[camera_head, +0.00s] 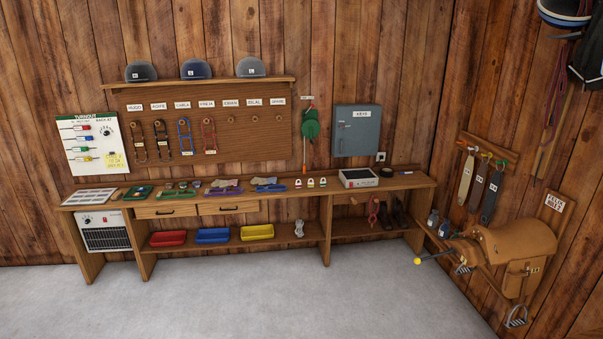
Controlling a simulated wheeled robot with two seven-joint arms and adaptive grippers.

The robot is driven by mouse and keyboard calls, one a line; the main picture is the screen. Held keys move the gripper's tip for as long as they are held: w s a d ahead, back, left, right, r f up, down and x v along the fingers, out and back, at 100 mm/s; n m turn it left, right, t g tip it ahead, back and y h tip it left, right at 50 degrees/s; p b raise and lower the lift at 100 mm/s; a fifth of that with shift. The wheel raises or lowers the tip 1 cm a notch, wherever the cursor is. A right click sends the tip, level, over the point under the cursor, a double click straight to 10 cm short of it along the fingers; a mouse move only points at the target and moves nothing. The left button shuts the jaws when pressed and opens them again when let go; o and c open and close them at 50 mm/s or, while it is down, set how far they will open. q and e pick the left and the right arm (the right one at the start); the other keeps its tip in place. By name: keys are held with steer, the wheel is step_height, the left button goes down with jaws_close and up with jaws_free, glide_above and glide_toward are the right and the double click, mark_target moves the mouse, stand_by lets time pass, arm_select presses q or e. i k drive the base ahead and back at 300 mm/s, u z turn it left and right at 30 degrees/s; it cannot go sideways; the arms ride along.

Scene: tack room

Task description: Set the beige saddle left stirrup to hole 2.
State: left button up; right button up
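A tan-beige saddle (515,248) sits on a wall-mounted rack at the far right. A metal stirrup (516,317) hangs low beneath it, below the saddle's flap bag. A second metal stirrup (463,269) shows at the saddle's near-left end. I cannot tell from here which stirrup is the left one. The strap holes and any hole numbers are too small to read. Neither of my grippers is in view.
A wooden workbench (380,184) runs along the back wall, with red (167,239), blue (212,235) and yellow (257,232) trays on its lower shelf. Several straps (466,180) hang above the saddle. The grey floor is clear.

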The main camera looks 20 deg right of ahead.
mark_target(510, 324)
steer(key=z, duration=0.4)
steer(key=i, duration=1.55)
steer(key=z, duration=1.95)
steer(key=i, duration=1.25)
steer(key=z, duration=0.8)
